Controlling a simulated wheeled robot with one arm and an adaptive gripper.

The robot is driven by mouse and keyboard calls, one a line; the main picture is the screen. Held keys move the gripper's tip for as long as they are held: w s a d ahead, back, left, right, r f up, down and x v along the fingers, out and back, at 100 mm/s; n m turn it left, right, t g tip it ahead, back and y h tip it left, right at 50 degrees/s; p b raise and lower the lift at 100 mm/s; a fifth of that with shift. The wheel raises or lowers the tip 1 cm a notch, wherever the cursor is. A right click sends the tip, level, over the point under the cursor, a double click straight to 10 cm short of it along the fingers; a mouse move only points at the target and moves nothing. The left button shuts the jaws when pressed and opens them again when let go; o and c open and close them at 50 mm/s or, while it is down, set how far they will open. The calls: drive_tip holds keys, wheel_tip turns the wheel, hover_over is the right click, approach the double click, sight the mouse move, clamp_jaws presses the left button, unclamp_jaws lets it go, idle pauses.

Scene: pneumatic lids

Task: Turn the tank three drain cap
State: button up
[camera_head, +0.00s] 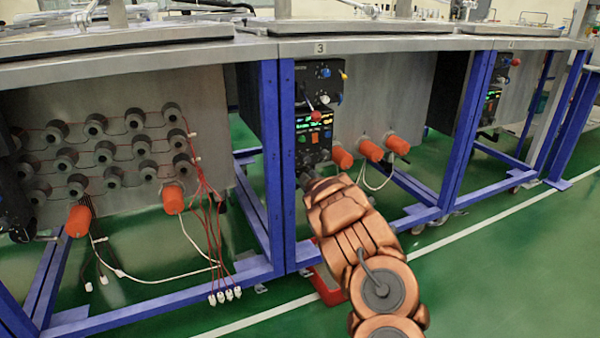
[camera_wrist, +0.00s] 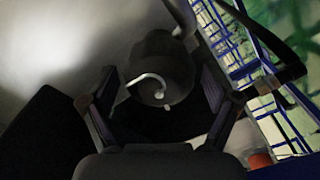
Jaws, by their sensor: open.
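Tank three carries a "3" plate (camera_head: 320,48) in the head view. My copper arm reaches under its control panel, and my gripper (camera_head: 308,178) is partly hidden at the arm's far end. In the wrist view a dark round fitting (camera_wrist: 163,62), apparently the drain cap, has a pale curved piece (camera_wrist: 148,78) across its front. My gripper (camera_wrist: 158,92) is open, with one finger to the left and one to the right of this fitting. Contact cannot be told in the dim light. The fitting cannot be made out in the head view.
Tank three's control panel (camera_head: 314,125) is just above my gripper. Orange fittings (camera_head: 370,150) with white cables are to its right. A blue frame post (camera_head: 288,170) stands close on the left. A red object (camera_head: 328,285) lies below my arm. Green floor is clear at right.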

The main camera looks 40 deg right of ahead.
drive_tip(key=shift+c, duration=0.3)
drive_tip(key=c, duration=1.1)
drive_tip(key=shift+r+m+p, duration=0.15)
drive_tip(key=shift+m+p, duration=0.25)
drive_tip(key=shift+p, duration=0.5)
drive_tip(key=shift+o, duration=0.2)
drive_tip(key=m+p, duration=0.1)
drive_tip(key=p, duration=0.2)
drive_tip(key=shift+r+m+p, duration=0.2)
drive_tip(key=shift+m+p, duration=0.1)
drive_tip(key=shift+m, duration=0.1)
drive_tip(key=m+p, duration=0.3)
drive_tip(key=p, duration=0.4)
drive_tip(key=shift+d+r+m, duration=0.1)
drive_tip(key=shift+m, duration=0.3)
drive_tip(key=m+p, duration=0.5)
drive_tip(key=p, duration=0.1)
drive_tip(key=shift+d, duration=0.15)
drive_tip(key=shift+s+f+m+p, duration=0.1)
drive_tip(key=shift+f+m+p, duration=0.25)
drive_tip(key=shift+m+p, duration=0.6)
drive_tip(key=shift+d, duration=0.1)
